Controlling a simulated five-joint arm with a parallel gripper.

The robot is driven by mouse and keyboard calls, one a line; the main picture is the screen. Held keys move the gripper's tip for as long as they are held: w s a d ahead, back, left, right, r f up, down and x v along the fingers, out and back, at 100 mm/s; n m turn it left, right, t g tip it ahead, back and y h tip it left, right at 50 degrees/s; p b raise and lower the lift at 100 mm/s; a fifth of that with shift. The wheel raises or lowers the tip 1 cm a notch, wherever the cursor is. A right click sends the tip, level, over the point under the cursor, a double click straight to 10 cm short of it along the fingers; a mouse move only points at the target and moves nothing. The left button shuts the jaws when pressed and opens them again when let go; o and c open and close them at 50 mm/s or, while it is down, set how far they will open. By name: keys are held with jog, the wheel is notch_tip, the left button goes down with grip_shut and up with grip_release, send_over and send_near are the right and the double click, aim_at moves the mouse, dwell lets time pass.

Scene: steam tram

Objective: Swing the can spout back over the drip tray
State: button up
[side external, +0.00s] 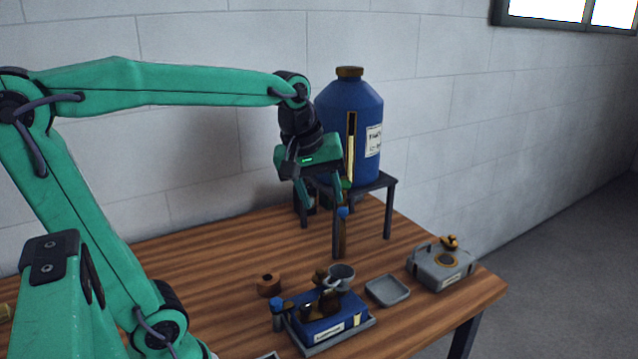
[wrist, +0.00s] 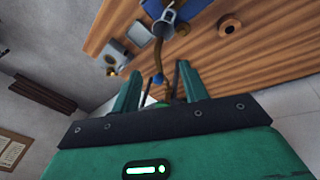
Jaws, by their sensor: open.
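The blue can (side external: 350,115) with a brass cap stands on a dark metal stand. Its brass spout (side external: 342,238) has a blue knob (side external: 343,212) and hangs at the stand's front; its joint to the can is hidden. In the wrist view the spout (wrist: 158,50) points toward the grey mug (wrist: 164,20). The small square grey tray, seemingly the drip tray (side external: 388,291), lies right of the mug. My gripper (side external: 321,203) is open beside the blue knob. In the wrist view the knob (wrist: 157,79) shows between the fingers; contact cannot be told.
A blue box (side external: 325,327) with brass fittings sits on a grey base at the front. A brown ring (side external: 268,285) lies left of the mug. The wooden table (side external: 205,268) is clear at left.

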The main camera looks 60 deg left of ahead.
aim_at(342, 207)
jog(key=w+a+n+g, duration=0.1)
jog(key=w+a+n, duration=0.4)
jog(key=w+n, duration=0.2)
jog(key=shift+a+n, duration=0.15)
jog(key=shift+n, duration=0.65)
jog(key=shift+w+f, duration=0.15)
jog(key=shift+x, duration=3.75)
grip_shut()
